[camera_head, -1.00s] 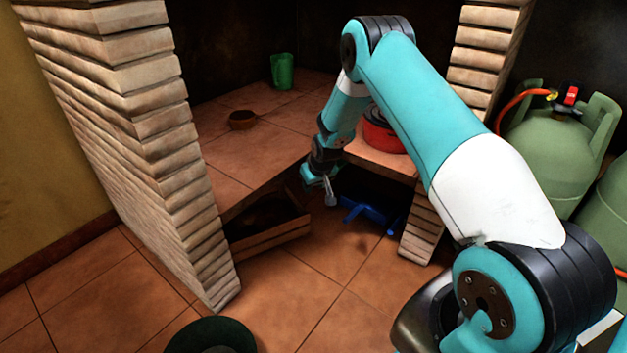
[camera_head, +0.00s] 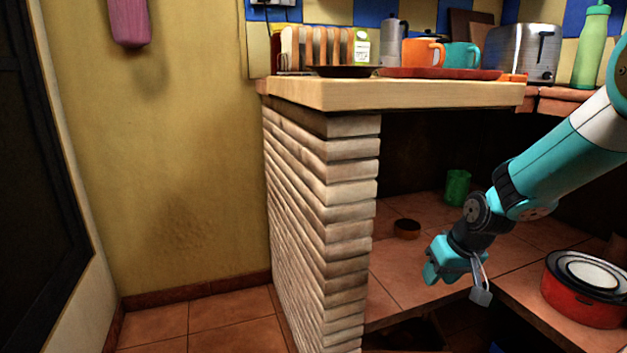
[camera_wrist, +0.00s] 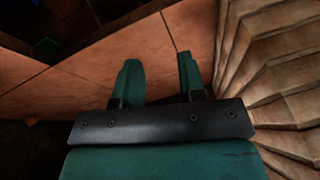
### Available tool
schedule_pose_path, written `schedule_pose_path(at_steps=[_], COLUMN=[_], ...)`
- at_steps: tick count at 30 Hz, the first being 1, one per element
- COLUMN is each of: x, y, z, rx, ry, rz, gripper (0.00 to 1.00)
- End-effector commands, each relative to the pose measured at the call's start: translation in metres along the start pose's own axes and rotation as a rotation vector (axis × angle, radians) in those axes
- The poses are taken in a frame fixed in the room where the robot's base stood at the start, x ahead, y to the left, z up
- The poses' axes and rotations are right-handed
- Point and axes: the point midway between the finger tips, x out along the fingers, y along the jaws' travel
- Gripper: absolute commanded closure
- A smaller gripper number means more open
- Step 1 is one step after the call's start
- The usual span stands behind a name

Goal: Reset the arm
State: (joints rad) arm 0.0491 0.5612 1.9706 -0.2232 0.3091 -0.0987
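My gripper (camera_head: 432,273) is at the end of my teal and white arm, on the right side of the head view. It is in front of the tiled shelf under the counter, above the lower front opening. In the wrist view the two teal fingers (camera_wrist: 158,80) stand apart with nothing between them. Beyond them are terracotta tiles, and stacked brick is close at the right.
A brick pillar (camera_head: 325,230) supports the wooden counter (camera_head: 400,95). On the tiled shelf are a small brown bowl (camera_head: 407,228), a green cup (camera_head: 457,187) and a red pot (camera_head: 583,300). Open floor (camera_head: 200,325) lies left of the pillar.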

Motion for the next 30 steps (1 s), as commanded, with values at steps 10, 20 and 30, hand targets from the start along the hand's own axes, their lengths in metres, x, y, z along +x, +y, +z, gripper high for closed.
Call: schedule_pose_path(at_steps=[10,20,30], x=[-0.196,-0.281,-0.361], y=[-0.152,-0.199,-0.212], z=[0.098,0.201,0.175], rx=[-0.239,-0.411,-0.410], ry=[-0.119,-0.209,-0.215], rz=[-0.182,-0.261,-0.261], gripper=[0.63,0.63,0.63])
